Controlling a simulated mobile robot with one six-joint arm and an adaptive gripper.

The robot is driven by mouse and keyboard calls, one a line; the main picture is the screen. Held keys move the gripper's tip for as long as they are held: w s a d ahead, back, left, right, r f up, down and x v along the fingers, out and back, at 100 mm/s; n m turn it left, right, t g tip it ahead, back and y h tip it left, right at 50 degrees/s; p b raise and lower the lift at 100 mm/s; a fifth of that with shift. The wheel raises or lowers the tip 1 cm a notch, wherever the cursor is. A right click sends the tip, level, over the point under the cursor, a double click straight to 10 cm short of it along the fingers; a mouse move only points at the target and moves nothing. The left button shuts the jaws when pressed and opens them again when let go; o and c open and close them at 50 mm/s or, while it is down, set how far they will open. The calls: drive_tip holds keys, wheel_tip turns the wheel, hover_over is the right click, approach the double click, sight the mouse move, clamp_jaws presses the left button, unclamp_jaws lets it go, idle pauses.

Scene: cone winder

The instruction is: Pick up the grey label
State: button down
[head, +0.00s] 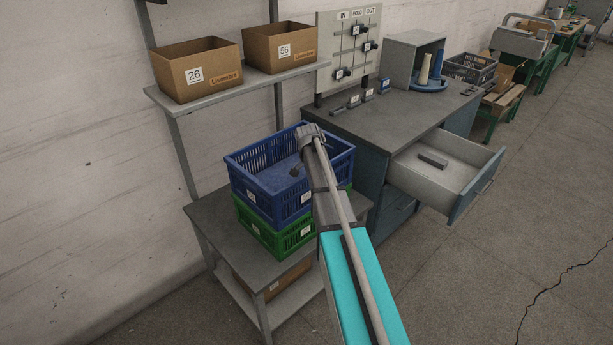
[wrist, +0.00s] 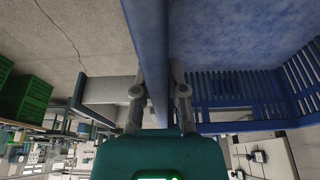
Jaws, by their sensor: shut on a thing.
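My gripper (wrist: 160,92) has one finger on each side of a wall of the blue crate (wrist: 150,40) in the wrist view, and is shut on that wall. In the head view my gripper (head: 297,170) is at the blue crate (head: 262,192), partly hidden behind my arm. The visible crate floor looks bare. I cannot surely tell which thing is the grey label. A small grey block (head: 432,159) lies in the open drawer (head: 462,180). Small grey pieces with white tags (head: 353,102) stand on the bench top.
The blue crate stands on a green crate (head: 262,228) on a low grey table (head: 208,212). The bench (head: 400,120) is at right, its drawer pulled out. Cardboard boxes (head: 200,72) sit on a shelf above. The floor at right (head: 530,230) is clear.

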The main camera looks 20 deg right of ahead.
drive_tip(key=shift+r, duration=0.15)
wheel_tip(320, 180, up, 3)
drive_tip(key=p, duration=0.3)
drive_tip(key=shift+r, duration=0.1)
drive_tip(key=s+a+r+p, duration=0.4)
drive_tip(key=s+r+p, duration=0.5)
drive_tip(key=s, duration=0.4)
drive_tip(key=shift+s+r+p, duration=0.2)
drive_tip(key=shift+r+p, duration=0.05)
drive_tip(key=shift+p, duration=0.25)
drive_tip(key=shift+f, duration=0.1)
drive_tip(key=shift+f+b, duration=1.1)
drive_tip(key=shift+b, duration=0.15)
drive_tip(key=shift+r, duration=0.15)
drive_tip(key=shift+r+p, duration=1.1)
drive_tip(key=shift+p, duration=0.2)
